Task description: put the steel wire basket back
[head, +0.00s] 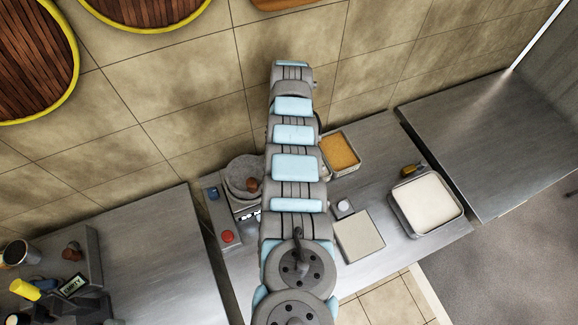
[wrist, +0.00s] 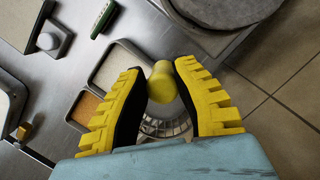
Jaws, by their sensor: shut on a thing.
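In the wrist view my gripper (wrist: 161,78) has its two yellow-and-black fingers closed around a yellow handle (wrist: 160,97). The steel wire basket (wrist: 178,126) shows below the handle, between the fingers. Only part of its round mesh is visible, and the fingers and wrist hide the rest. I cannot tell whether the basket touches anything beneath it. In the head view my arm covers the middle of the counter, and the gripper and basket are hidden behind it.
A tray with orange filling (head: 340,150) stands at the back of the steel counter, beside a grey tray (wrist: 122,66). A round grey vessel (head: 240,177) is left of my arm, near a red button (head: 227,236). A white-filled tray (head: 428,203) stands right. The right-hand table (head: 485,140) is clear.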

